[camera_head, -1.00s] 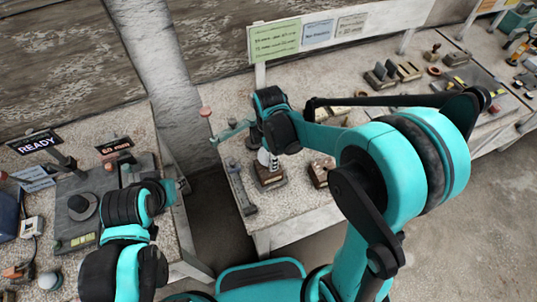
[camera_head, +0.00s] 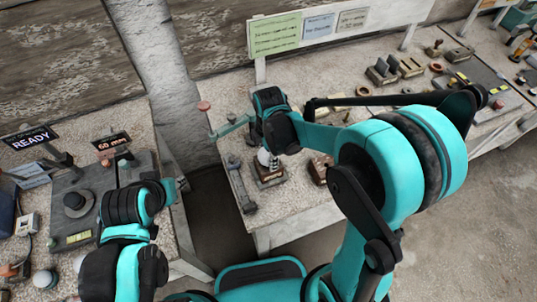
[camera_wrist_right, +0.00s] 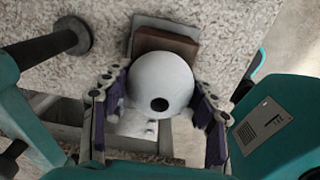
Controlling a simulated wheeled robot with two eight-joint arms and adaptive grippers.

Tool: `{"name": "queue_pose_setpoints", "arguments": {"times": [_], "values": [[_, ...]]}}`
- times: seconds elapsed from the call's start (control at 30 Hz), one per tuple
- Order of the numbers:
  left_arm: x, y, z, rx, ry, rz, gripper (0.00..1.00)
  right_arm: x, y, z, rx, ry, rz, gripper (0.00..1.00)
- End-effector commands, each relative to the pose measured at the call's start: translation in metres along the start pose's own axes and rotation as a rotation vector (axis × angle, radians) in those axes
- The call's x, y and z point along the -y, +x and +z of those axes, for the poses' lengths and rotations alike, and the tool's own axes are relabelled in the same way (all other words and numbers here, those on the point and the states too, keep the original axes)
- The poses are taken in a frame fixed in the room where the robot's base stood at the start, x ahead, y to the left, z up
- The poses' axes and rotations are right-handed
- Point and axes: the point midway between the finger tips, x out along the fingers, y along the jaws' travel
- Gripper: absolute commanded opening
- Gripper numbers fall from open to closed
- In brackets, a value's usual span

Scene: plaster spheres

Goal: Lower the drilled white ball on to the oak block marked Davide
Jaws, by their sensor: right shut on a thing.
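The drilled white ball (camera_wrist_right: 163,82) is between the fingers of my right gripper (camera_wrist_right: 158,105), which is shut on it. A dark round hole faces the wrist camera. In the head view, the ball (camera_head: 264,157) shows just under my right gripper (camera_head: 262,150), over a brown wooden block (camera_head: 269,174) with a pale front label too small to read. In the wrist view, a brown block (camera_wrist_right: 165,42) is partly hidden behind the ball; I cannot tell whether they touch. My left gripper (camera_head: 172,188) is at the left bench, its fingers unclear.
Another wooden block (camera_head: 318,170) stands close to the right. A grey metal bar-like tool (camera_head: 241,187) lies to the left near the bench edge. A post with a reddish round top (camera_head: 204,106) rises behind. A gap separates the two benches.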

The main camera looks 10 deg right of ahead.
Motion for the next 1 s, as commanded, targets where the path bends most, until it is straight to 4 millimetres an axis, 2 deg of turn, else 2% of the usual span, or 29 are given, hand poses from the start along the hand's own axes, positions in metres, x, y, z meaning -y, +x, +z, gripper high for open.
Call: {"name": "queue_pose_setpoints", "arguments": {"times": [0.17, 0.2, 0.27, 0.83, 1.0], "values": [[0.0000, 0.0038, 0.0027, 0.000, 0.000, 0.000, 0.33, 0.0000, 0.0053, 0.0000, 0.000, 0.000, 0.000, 0.24], [0.0000, 0.0030, 0.0021, 0.000, 0.000, 0.000, 0.33, 0.0000, 0.0042, 0.0000, 0.000, 0.000, 0.000, 0.69], [0.0000, 0.0027, 0.0019, 0.000, 0.000, 0.000, 0.33, 0.0000, 0.0039, 0.0000, 0.000, 0.000, 0.000, 0.83], [0.0000, 0.0025, 0.0017, 0.000, 0.000, 0.000, 0.33, 0.0001, 0.0035, 0.0000, 0.000, 0.000, 0.000, 0.83], [0.0000, -0.0016, -0.0012, 0.000, 0.000, 0.000, 0.33, 0.0000, -0.0029, 0.0000, 0.000, 0.000, 0.000, 0.83]]}}
